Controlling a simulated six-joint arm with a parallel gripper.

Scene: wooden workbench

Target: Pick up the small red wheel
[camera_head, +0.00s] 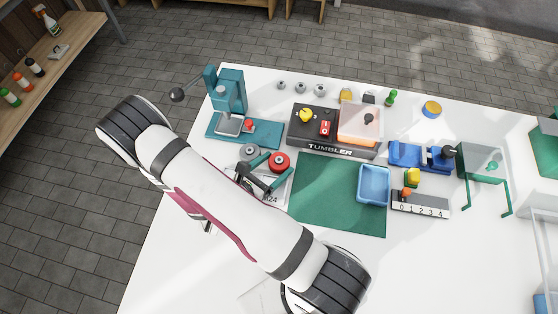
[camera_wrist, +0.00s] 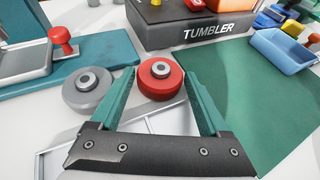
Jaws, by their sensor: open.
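The small red wheel (camera_head: 279,161) has a grey hub with a dark centre and lies flat near the edge of the green mat. It also shows in the wrist view (camera_wrist: 160,77), upper middle. My gripper (camera_wrist: 164,82) is open, with its green fingers pointing toward the wheel. The wheel shows in the gap between the fingertips, close to both. I cannot tell whether the fingers touch it. In the head view my gripper (camera_head: 258,170) is just left of the red wheel, partly covered by my arm.
A grey wheel (camera_wrist: 89,90) sits left of the left finger, near a teal press (camera_head: 228,105). The black tumbler box (camera_wrist: 195,27) stands behind the red wheel. A grey tray (camera_wrist: 150,135) lies below the fingers.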

